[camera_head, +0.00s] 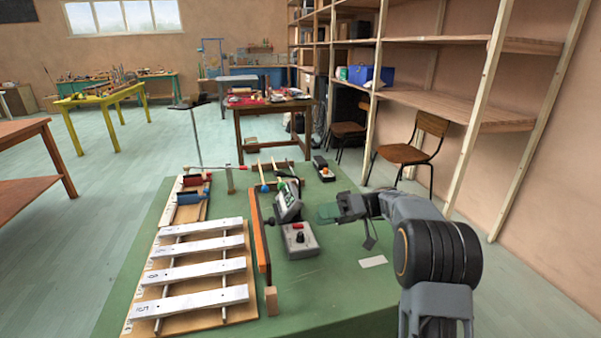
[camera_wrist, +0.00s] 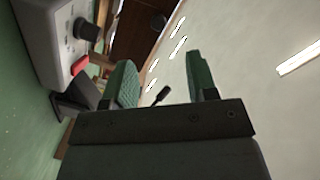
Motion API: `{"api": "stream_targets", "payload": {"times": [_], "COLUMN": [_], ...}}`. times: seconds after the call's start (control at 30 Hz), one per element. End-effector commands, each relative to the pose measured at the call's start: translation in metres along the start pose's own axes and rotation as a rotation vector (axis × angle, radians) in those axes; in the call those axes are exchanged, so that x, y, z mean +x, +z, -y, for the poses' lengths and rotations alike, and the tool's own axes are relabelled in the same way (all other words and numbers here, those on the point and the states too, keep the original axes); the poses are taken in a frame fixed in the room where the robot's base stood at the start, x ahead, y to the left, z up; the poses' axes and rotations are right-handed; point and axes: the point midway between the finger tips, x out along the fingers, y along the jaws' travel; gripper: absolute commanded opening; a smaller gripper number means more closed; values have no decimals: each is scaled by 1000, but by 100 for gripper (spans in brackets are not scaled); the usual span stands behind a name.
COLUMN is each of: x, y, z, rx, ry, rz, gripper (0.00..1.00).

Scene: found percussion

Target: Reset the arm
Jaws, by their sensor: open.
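My gripper (camera_head: 330,212) is above the right part of the green table, to the right of a grey control box. In the wrist view its two green finger pads (camera_wrist: 160,82) stand apart with nothing between them. My arm reaches in from the lower right of the head view. The grey control box (camera_head: 300,241) has a black knob and a red button. It also shows at the upper left of the wrist view (camera_wrist: 50,35), close to the gripper but apart from it.
Metal bars (camera_head: 195,300) on a wooden frame fill the table's left side. A tilted device (camera_head: 288,203) stands behind the control box. An orange-edged strip (camera_head: 260,235) runs beside it. A white card (camera_head: 373,262) lies at the right. Wooden shelves (camera_head: 480,115) and a chair (camera_head: 408,153) stand beyond.

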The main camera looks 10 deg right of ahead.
Motion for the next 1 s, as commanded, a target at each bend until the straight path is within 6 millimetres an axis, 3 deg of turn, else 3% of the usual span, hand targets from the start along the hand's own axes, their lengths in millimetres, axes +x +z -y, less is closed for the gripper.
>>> {"api": "stream_targets", "payload": {"times": [0.03,0.23,0.37,0.5,0.7,1.0], "x": [10,41,38,22,0,-14], "y": [-9,18,48,75,96,106], "z": [32,116,165,206,241,255], "rx": [55,367,484,511,453,386], "ry": [61,489,814,1123,1410,1545], "rz": [50,251,308,295,218,146], "gripper": [53,53,53,53,53,53]}}
